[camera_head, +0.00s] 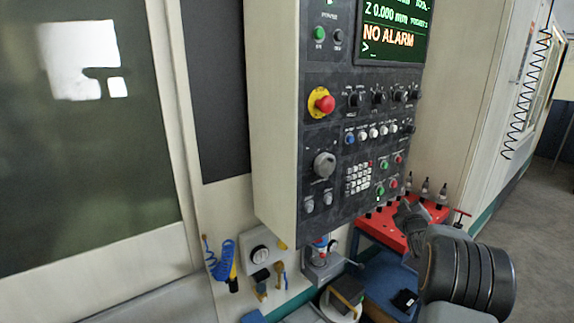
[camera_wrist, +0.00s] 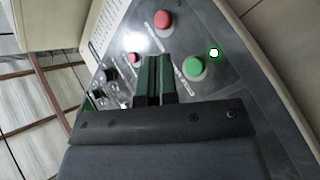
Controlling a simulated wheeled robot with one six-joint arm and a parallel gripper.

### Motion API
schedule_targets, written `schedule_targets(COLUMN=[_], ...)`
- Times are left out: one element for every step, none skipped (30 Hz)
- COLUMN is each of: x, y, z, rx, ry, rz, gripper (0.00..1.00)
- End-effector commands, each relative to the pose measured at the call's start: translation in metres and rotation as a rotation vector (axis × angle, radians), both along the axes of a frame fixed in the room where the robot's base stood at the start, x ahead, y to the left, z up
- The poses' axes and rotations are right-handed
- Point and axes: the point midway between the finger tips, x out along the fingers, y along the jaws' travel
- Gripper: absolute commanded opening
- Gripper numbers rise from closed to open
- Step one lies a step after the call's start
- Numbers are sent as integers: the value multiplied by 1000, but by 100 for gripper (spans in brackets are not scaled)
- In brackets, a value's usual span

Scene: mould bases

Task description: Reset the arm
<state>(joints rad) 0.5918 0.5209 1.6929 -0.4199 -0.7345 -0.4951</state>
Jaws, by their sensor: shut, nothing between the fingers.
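My gripper (camera_head: 404,219) is at the lower right of the control panel (camera_head: 340,205) in the head view, near its bottom edge. In the wrist view my gripper (camera_wrist: 155,62) is shut, its two dark green fingers side by side with nothing between them. Ahead of the fingers lies the panel face, with a red button (camera_wrist: 164,21) above and a green button (camera_wrist: 194,68) to the right. Whether the fingertips touch the panel cannot be told.
A red tool rack (camera_head: 392,236) with several tool holders stands below and behind my arm. A blue surface (camera_head: 385,290) is under it. A red emergency button (camera_head: 321,102) sticks out of the panel. A blue coiled hose (camera_head: 222,262) hangs at the left. Floor shows at the far right.

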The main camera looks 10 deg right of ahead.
Motion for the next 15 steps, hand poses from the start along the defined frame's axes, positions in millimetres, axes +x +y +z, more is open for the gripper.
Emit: schedule_targets(x=[-1, -2, -6, -11, -19, -32, -43, -55, -71, -84, -98, -118, -134, -149, -170], y=[-3, -5, -8, -9, -10, -9, -4, 4, 19, 34, 50, 74, 94, 112, 137], z=[-7, -15, -30, -46, -64, -81, -92, -100, -108, -112, -114, -115, -115, -114, -112], rx=[33, 64, 119, 172, 230, 312, 374, 437, 520, 578, 634, 705, 754, 797, 846], ry=[30, 58, 110, 160, 216, 290, 347, 403, 476, 533, 587, 659, 713, 763, 825], rz=[-16, -31, -58, -85, -115, -163, -199, -234, -276, -307, -335, -371, -395, -416, -439], gripper=[0, 0, 0, 0, 0, 0, 0, 0, 0, 0, 0, 0, 0, 0, 0])
